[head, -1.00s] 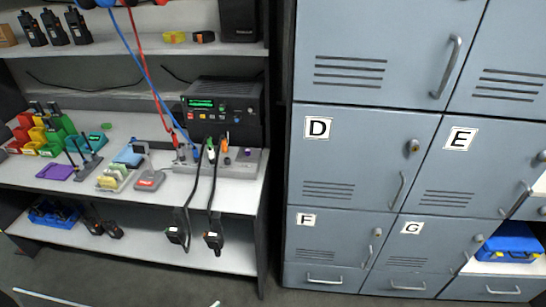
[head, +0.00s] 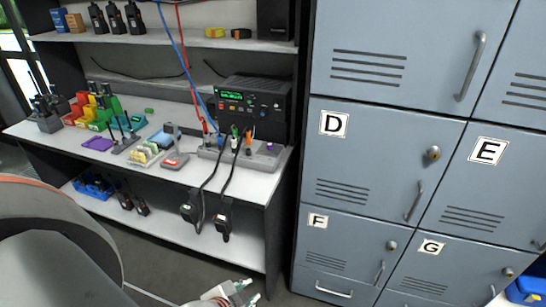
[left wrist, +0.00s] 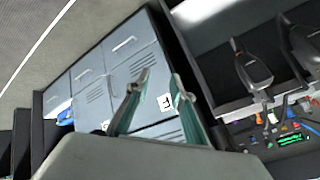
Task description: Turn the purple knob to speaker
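The small purple knob (head: 269,147) sits at the right end of a grey panel (head: 262,162) on the desk, in front of the black radio unit (head: 252,103). The setting it points at is too small to read. My left gripper (head: 251,290) is low at the bottom of the head view, in front of and below the desk, well apart from the knob. In the left wrist view its two fingers (left wrist: 161,77) stand apart with nothing between them. My right gripper is not in view.
Grey lockers (head: 385,150) stand right of the desk. Two black handsets (head: 222,217) hang on cords over the desk's front edge. Coloured bins (head: 92,112), a purple mat (head: 98,144) and card holders (head: 150,152) lie left of the panel. The floor in front is clear.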

